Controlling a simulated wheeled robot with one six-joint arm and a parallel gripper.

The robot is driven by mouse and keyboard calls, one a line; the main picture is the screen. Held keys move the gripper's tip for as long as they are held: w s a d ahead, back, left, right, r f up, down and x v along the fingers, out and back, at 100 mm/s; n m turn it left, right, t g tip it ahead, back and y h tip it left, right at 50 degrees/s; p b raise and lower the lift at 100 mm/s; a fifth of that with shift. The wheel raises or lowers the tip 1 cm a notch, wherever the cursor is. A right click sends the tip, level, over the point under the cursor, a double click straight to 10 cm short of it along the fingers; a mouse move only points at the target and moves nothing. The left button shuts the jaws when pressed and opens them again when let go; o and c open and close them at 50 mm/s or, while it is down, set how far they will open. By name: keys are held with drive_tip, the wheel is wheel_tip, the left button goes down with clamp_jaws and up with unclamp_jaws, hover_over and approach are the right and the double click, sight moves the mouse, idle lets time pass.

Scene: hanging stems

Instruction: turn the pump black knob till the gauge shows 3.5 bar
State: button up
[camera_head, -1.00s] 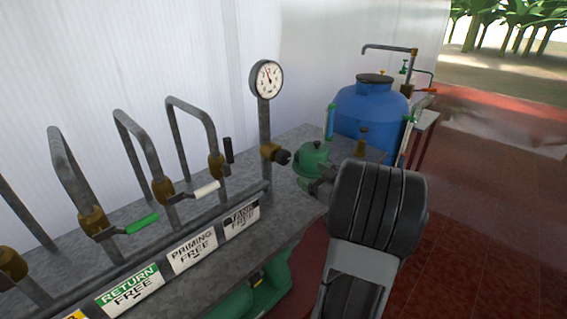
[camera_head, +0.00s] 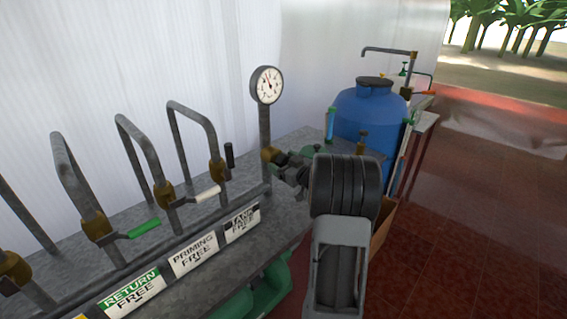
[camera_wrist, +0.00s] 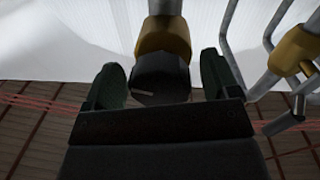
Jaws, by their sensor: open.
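The round white pressure gauge (camera_head: 267,85) stands on a grey pipe in the head view. Its needle points up and slightly left; the numbers are too small to read. The black knob (camera_head: 280,159) sits on a brass fitting (camera_head: 267,155) low on that pipe. My gripper (camera_head: 293,168) has come up to the knob from the right and partly covers it. In the wrist view the knob (camera_wrist: 160,76) lies between the two open fingers of my gripper (camera_wrist: 160,84), with a visible gap at the right finger. A pale mark shows on the knob's face.
Left of the gauge are several bent pipes with brass valves, including a black handle (camera_head: 229,155), a white handle (camera_head: 208,194) and a green handle (camera_head: 144,228). A blue tank (camera_head: 368,120) stands behind my arm. Red floor is open on the right.

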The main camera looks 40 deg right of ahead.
drive_tip(key=c, duration=0.9)
drive_tip(key=shift+r+m+p, duration=0.15)
drive_tip(key=shift+m+p, duration=0.15)
drive_tip(key=shift+p, duration=0.2)
drive_tip(key=m+p, duration=0.2)
drive_tip(key=p, duration=0.1)
drive_tip(key=shift+a+r+m, duration=0.1)
drive_tip(key=shift+m, duration=0.3)
drive_tip(key=m+p, duration=0.3)
drive_tip(key=shift+m+g, duration=0.3)
drive_tip(key=shift+m+p, duration=0.7)
drive_tip(key=shift+p, duration=0.1)
drive_tip(key=shift+f, duration=0.2)
